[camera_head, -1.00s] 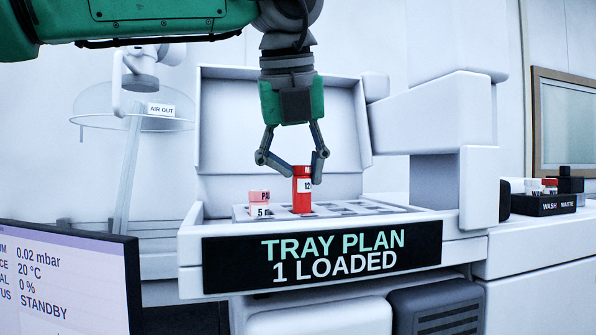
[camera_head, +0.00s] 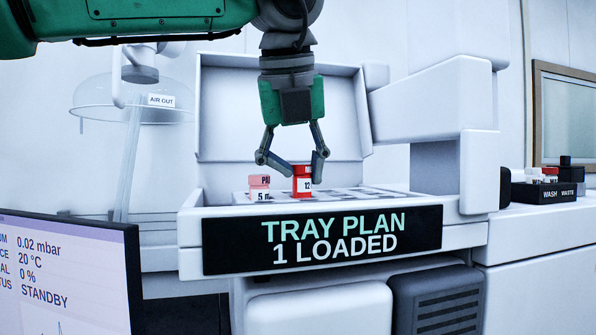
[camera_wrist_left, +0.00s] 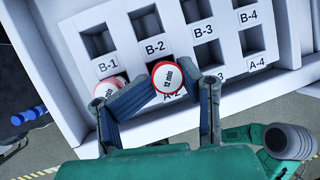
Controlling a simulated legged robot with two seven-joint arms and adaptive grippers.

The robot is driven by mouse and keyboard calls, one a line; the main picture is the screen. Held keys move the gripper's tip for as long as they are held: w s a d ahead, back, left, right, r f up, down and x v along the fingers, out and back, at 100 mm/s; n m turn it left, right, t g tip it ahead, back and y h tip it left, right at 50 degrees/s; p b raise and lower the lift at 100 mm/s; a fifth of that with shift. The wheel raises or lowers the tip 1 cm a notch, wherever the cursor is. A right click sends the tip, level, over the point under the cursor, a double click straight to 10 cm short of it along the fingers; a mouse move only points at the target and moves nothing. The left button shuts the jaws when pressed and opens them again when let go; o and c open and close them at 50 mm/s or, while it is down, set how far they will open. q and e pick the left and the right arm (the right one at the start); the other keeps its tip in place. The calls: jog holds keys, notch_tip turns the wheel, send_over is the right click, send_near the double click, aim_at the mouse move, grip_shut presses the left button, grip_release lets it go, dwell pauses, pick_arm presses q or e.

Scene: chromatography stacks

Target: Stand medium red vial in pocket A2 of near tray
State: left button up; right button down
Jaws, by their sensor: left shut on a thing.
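The red vial (camera_head: 303,182) stands upright in the jaws of my left gripper (camera_head: 304,172), which is shut on it. In the left wrist view the vial's white, red-rimmed cap (camera_wrist_left: 168,78) sits between my fingers, over the place marked A-2. That label is partly covered, and the pocket's opening is hidden by the vial and fingers. The near tray (camera_wrist_left: 207,30) is white with square pockets. My right gripper is not in view.
A pinkish, labelled vial (camera_head: 259,188) stands in the tray just left, by B-1; it also shows in the wrist view (camera_wrist_left: 111,88). Several other pockets are empty. An open lid (camera_head: 280,110) rises behind. A black rack (camera_head: 544,193) stands at the right.

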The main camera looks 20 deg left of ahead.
pick_arm(q)
jog(key=shift+f, duration=0.4)
jog(key=o, duration=1.5)
jog(key=shift+d, duration=0.2)
jog(key=shift+o, duration=0.2)
jog(key=shift+a, duration=0.15)
jog(key=o, duration=0.5)
jog(key=shift+w, duration=0.1)
jog(key=shift+r, duration=0.1)
